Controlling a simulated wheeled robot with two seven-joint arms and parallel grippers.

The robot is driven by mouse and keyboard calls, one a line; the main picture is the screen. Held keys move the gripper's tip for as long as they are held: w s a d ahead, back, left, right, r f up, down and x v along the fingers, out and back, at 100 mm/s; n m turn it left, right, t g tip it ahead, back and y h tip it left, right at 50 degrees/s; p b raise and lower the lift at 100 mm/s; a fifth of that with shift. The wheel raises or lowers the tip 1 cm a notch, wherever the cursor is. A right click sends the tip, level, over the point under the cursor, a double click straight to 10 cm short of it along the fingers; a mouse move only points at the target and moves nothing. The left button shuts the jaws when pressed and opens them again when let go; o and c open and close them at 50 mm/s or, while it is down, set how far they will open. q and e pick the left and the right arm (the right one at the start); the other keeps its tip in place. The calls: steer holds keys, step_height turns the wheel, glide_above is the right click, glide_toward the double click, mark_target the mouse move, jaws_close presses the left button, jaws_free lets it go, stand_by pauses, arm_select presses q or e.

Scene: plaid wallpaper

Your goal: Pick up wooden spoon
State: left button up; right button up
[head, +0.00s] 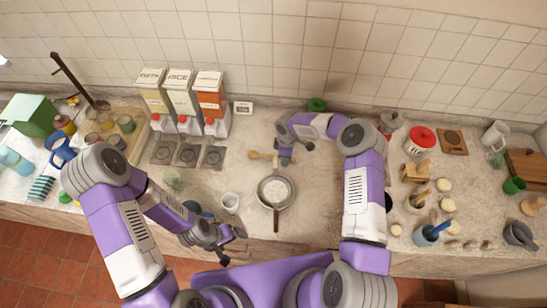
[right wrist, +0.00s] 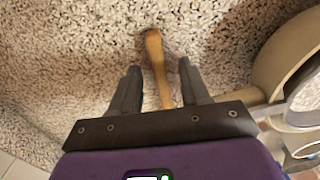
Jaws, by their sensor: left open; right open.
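The wooden spoon (head: 260,155) lies on the speckled counter behind the pan, partly hidden by my right gripper in the head view. In the right wrist view its light wooden length (right wrist: 155,50) runs between my fingers. My right gripper (head: 284,160) is open above the spoon, one finger on each side of it; it also shows in the right wrist view (right wrist: 158,68). I cannot tell whether the fingers touch the spoon. My left gripper (head: 232,242) is open and empty at the counter's front edge, away from the spoon.
A pan (head: 262,198) with a handle towards me stands just in front of the spoon; its rim is close to my right gripper. A white cup (head: 230,203) is left of it. Dispensers (head: 181,92) stand at the back. A red-lidded pot (head: 421,139) is at right.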

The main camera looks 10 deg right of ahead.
steer(key=shift+f+b, duration=0.15)
steer(key=shift+b, duration=0.15)
steer(key=shift+c, duration=0.3)
jaws_close()
